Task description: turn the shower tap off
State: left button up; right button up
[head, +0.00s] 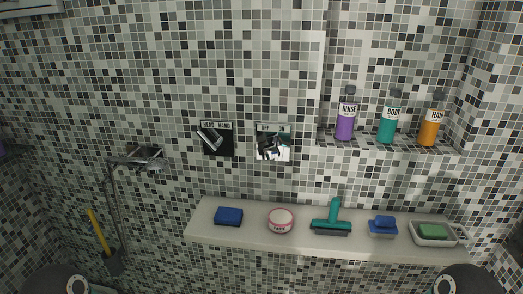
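Two wall controls are on the tiled wall in the middle of the head view. The left one is a black plate (219,148) with a label above it too small to read surely, and a chrome lever (209,138) lying tilted across it. The right one is a shiny plate (282,153) with a dark, reflective handle in its middle; how that handle is turned is hard to tell. A chrome shower fitting (145,157) with a hose hangs on the wall to their left. No water shows. Neither gripper is in view; only rounded dark parts, likely of my arms, show at the bottom corners.
A pale ledge (262,238) below the controls holds a blue sponge (229,216), a round pink-rimmed tin (280,220), a teal squeegee (333,219), a blue brush (383,225) and a soap dish (424,242). Bottles, including a purple one (345,124), stand in a niche.

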aim_at(271, 151)
jog(key=z, duration=0.15)
jog(key=i, duration=0.9)
jog(key=u, duration=0.1)
jog(key=k, duration=1)
jog(key=u, duration=0.65)
jog(key=i, duration=0.95)
jog(key=z, duration=0.65)
